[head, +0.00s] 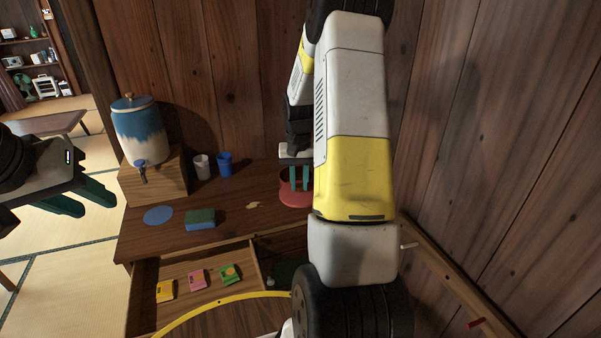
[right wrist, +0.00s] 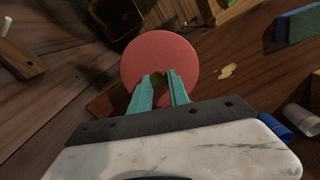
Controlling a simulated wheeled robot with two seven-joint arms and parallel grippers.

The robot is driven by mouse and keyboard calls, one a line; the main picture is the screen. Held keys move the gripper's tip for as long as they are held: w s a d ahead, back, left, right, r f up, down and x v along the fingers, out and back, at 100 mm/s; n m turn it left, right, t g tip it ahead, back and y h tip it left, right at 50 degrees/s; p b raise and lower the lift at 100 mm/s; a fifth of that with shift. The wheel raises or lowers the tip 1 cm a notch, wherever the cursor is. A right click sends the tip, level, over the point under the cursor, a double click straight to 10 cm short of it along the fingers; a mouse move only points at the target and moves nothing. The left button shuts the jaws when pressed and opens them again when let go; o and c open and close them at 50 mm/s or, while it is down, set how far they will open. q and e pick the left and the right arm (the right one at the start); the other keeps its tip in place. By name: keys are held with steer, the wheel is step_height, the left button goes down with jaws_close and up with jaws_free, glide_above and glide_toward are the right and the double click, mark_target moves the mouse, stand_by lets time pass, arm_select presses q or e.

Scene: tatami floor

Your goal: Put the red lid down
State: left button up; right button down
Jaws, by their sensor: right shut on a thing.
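The red lid (right wrist: 160,52) is a flat red disc in the right wrist view, with a small olive knob (right wrist: 157,79) at its middle. My right gripper (right wrist: 161,77) is shut on this knob. In the head view the red lid (head: 297,200) is at the right part of the wooden desk (head: 240,221), below the teal fingers of my right gripper (head: 300,186). My right arm covers part of that area. I cannot tell whether the lid touches the desktop. My left gripper (head: 97,207) is open and empty at the left, away from the desk.
A blue-and-white dispenser (head: 141,131) stands on a wooden block (head: 155,180), with white (head: 202,167) and blue (head: 225,164) cups beside it. A blue disc (head: 158,215) and sponge (head: 200,219) lie in front. The drawer (head: 205,270) is open, holding small coloured packs. A wall borders the right.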

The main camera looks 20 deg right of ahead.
steer(key=s+d+f, duration=0.3)
steer(key=d+f, duration=0.2)
steer(key=d, duration=0.4)
steer(key=w+d, duration=0.3)
steer(key=w, duration=0.1)
steer(key=w+d+f, duration=0.1)
steer(key=w+d, duration=0.2)
steer(key=w, duration=0.1)
steer(key=w+d, duration=0.3)
steer(key=w, duration=0.1)
steer(key=shift+w+d+f, duration=0.2)
steer(key=shift+w+d, duration=0.05)
steer(key=shift+d, duration=0.1)
steer(key=shift+f, duration=1.75)
steer(key=shift+f, duration=0.1)
steer(key=c, duration=1.3)
jaws_free()
steer(key=shift+o, duration=0.2)
